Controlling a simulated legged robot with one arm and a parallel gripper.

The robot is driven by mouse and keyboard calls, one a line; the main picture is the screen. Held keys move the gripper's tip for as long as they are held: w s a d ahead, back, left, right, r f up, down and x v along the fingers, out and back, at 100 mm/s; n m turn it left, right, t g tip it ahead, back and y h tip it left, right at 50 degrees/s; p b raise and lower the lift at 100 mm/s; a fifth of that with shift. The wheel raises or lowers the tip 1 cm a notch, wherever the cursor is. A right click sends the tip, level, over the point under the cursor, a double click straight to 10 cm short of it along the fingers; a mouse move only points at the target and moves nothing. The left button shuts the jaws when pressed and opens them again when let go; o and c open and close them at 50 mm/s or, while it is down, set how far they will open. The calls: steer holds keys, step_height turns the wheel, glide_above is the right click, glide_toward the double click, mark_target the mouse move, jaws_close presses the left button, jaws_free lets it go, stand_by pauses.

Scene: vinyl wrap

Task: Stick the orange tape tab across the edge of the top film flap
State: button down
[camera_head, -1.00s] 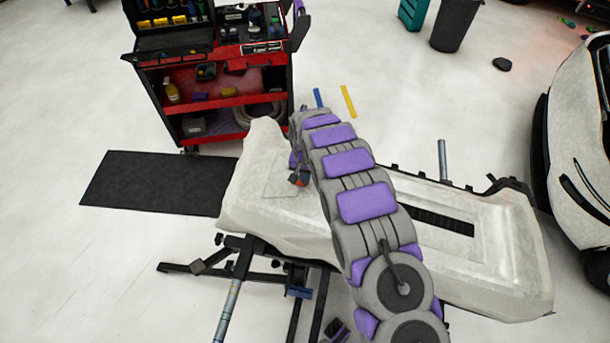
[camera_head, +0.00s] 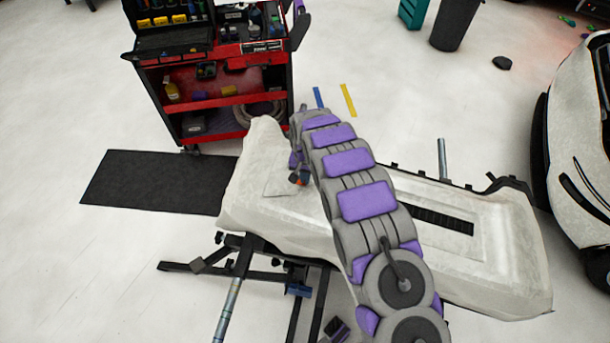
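A large off-white panel (camera_head: 510,262) lies across a dark stand in the middle of the head view. A faint thin-edged film flap (camera_head: 283,180) shows on the left part of the panel, just left of my gripper. My gripper (camera_head: 298,179) is low over the panel by the right side of that flap. A small orange-red spot, possibly the orange tape tab (camera_head: 303,182), shows at the fingertips. It is too small to tell whether it is held or touches the film. My purple and grey arm hides the panel's middle.
A red and black tool cart (camera_head: 215,100) stands behind the panel at the left. A black mat (camera_head: 155,181) lies on the floor left of the panel. A blue strip and a yellow strip (camera_head: 348,100) lie behind the arm. A white car (camera_head: 585,150) stands at the right.

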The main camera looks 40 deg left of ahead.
stand_by(0.4)
steer(key=c, duration=1.2)
jaws_free()
steer(key=shift+c, duration=0.2)
steer(key=shift+r, duration=0.1)
step_height(320, 180, up, 17)
steer(key=p, duration=0.2)
